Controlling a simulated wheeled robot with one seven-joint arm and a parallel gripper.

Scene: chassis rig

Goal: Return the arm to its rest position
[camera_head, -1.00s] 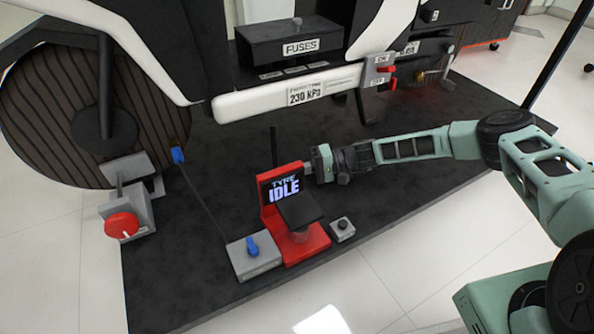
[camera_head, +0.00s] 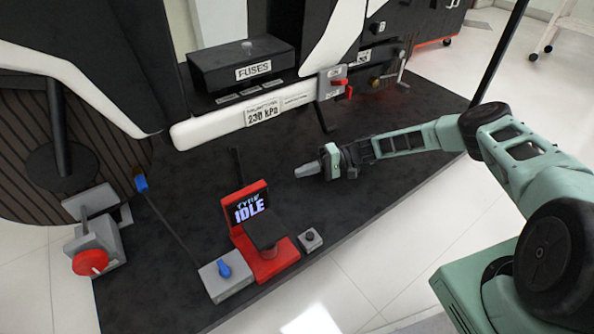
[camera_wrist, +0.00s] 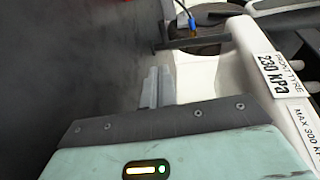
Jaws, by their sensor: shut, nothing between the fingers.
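My green arm reaches in from the right in the head view. My gripper (camera_head: 308,171) is shut and empty, with its grey fingers pointing left above the black platform (camera_head: 400,150). It is behind and to the right of the red tyre unit (camera_head: 266,262), whose screen reads "TYRE IDLE", and apart from it. In the wrist view the closed fingers (camera_wrist: 157,87) show side by side with nothing between them. The white bar with the "230 kPa" label (camera_wrist: 272,75) is to their right there.
A grey box with a blue knob (camera_head: 226,276) and a small black-button box (camera_head: 310,239) flank the tyre unit. A red knob (camera_head: 90,262) is at left. The FUSES box (camera_head: 241,66) and white bar (camera_head: 200,128) stand behind. Open platform lies around my gripper.

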